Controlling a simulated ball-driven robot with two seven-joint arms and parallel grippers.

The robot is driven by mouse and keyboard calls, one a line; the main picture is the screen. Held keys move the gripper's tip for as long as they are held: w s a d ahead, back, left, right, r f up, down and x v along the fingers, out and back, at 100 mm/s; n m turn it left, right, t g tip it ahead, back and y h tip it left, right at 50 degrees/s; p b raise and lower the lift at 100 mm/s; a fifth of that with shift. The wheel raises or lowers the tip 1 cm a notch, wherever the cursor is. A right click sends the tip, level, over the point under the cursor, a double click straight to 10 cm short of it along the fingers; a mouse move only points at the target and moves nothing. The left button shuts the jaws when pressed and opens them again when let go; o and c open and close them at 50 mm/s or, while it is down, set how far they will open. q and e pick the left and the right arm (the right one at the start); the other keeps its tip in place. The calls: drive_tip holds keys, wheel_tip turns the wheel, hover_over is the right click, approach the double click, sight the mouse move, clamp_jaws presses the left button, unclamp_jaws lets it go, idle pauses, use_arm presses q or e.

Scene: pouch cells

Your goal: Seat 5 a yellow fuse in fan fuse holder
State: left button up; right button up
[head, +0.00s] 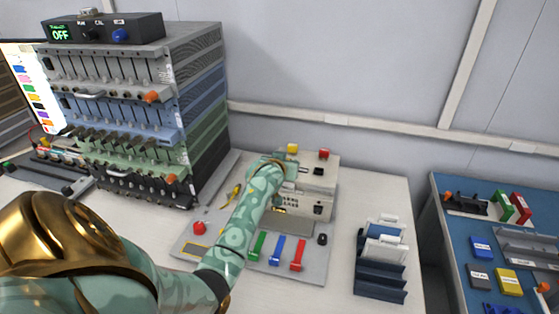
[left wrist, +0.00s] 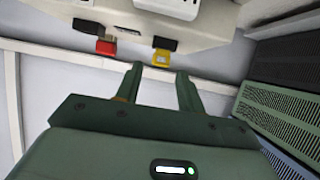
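A small yellow fuse (head: 292,148) stands at the back top edge of a beige box (head: 318,176), with a red fuse (head: 323,154) to its right. In the left wrist view, the yellow fuse (left wrist: 161,58) and red fuse (left wrist: 106,47) each meet a black holder (left wrist: 165,43). I cannot tell how deeply the yellow fuse sits. My left gripper (left wrist: 160,69) is open, its two fingertips apart either side of the yellow fuse's near end, with nothing visibly clamped. In the head view its hand (head: 277,163) is beside the box top. My right gripper is out of view.
A tall rack (head: 130,110) stands at left. A grey panel (head: 312,268) carries green, blue and red levers and a red button (head: 199,228). A dark slotted rack (head: 381,275) stands to its right. A blue table (head: 455,258) holds several parts.

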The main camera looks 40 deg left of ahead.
use_arm(q)
drive_tip(key=p+v, duration=0.3)
drive_tip(key=v, duration=0.7)
